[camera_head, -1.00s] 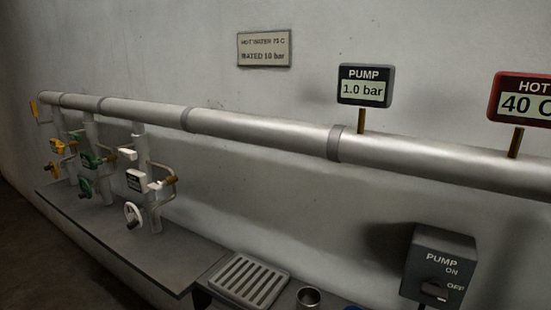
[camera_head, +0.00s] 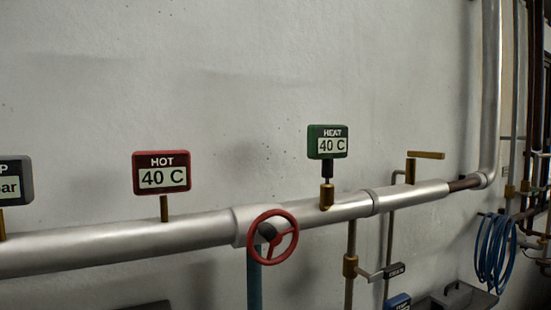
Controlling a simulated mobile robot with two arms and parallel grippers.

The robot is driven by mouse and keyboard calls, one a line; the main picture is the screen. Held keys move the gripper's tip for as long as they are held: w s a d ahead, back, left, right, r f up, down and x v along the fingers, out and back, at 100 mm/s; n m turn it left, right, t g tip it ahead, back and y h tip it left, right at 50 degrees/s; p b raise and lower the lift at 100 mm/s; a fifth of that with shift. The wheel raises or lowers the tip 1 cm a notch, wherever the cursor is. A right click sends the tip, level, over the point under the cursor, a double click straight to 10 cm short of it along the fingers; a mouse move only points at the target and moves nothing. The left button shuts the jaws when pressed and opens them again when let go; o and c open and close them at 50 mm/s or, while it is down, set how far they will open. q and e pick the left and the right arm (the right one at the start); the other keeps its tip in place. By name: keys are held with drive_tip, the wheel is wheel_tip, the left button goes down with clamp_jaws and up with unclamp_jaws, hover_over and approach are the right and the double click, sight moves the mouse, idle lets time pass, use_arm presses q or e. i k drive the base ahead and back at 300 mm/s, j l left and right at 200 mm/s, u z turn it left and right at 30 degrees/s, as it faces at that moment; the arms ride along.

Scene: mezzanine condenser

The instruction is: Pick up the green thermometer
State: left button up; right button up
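The green thermometer (camera_head: 327,142) is in the head view, right of the middle. Neither of my grippers shows in this view.
A red HOT gauge (camera_head: 162,173) reading 40 C stands on the pipe to the left. A red handwheel (camera_head: 272,237) sits in front of the pipe. A brass lever (camera_head: 426,155) rises at the right. A blue coiled hose (camera_head: 495,252) hangs at the far right.

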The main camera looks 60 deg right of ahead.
sight(326, 143)
drive_tip(key=z, duration=2.15)
drive_tip(key=l+u, duration=0.2)
drive_tip(key=u, duration=0.15)
drive_tip(key=i+l+u, duration=0.1)
drive_tip(key=l+u, duration=0.45)
drive_tip(key=l, duration=0.45)
drive_tip(key=l+u, duration=0.15)
drive_tip(key=l, duration=0.55)
drive_tip(key=k+l+u, duration=0.2)
drive_tip(key=l, duration=0.45)
drive_tip(key=i, duration=0.1)
